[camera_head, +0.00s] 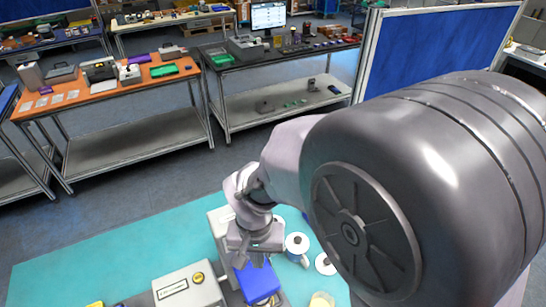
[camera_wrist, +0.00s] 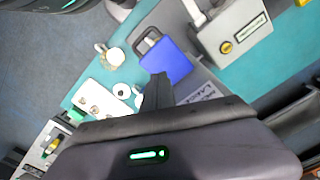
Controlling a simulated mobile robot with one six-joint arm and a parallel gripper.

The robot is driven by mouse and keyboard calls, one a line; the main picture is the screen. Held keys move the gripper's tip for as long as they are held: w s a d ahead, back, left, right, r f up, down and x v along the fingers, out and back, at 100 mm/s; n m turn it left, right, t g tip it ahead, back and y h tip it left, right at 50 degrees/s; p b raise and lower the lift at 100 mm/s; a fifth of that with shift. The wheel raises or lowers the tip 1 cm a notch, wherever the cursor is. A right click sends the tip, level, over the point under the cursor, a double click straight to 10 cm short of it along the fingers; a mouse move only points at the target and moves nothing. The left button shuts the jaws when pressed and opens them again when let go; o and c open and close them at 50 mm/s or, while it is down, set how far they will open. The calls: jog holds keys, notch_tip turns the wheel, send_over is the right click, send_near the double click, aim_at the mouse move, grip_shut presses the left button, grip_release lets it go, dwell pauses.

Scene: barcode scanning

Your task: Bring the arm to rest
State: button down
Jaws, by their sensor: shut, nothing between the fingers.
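My gripper (camera_head: 257,255) hangs at the end of my arm over the teal-topped table (camera_head: 95,260), just above a blue object (camera_head: 258,283). The fingers are shut and empty. In the wrist view the dark fingers (camera_wrist: 160,88) point towards the blue object (camera_wrist: 167,60), overlapping its lower edge in the picture. I cannot tell whether they touch it. My large grey arm link fills the right of the head view and hides part of the table.
A grey machine with a yellow button (camera_head: 188,288) stands left of the gripper. White round items (camera_head: 297,246) and a cup (camera_wrist: 112,58) are close by. Behind, across open floor, stand an orange-topped table (camera_head: 70,108) and a black-topped bench (camera_head: 290,58).

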jog(key=s+d+f+m+t+b, duration=0.1)
jog(key=s+d+f+t+b, duration=0.1)
jog(key=d+b, duration=0.3)
jog(key=s+d+f+m+t+y+b, duration=0.1)
jog(key=d+f+b, duration=0.4)
jog(key=b, duration=0.9)
jog(key=s+d+f+m+t+y+b, duration=0.1)
jog(key=s+d+f+m+t+b, duration=0.1)
jog(key=d+b, duration=0.4)
jog(key=s+f+b, duration=0.1)
jog(key=s+b, duration=0.1)
jog(key=b, duration=0.2)
jog(key=shift+s+f+m+t, duration=0.15)
jog(key=shift+f+m+t, duration=0.15)
jog(key=shift+f+t, duration=0.1)
jog(key=shift+d, duration=0.1)
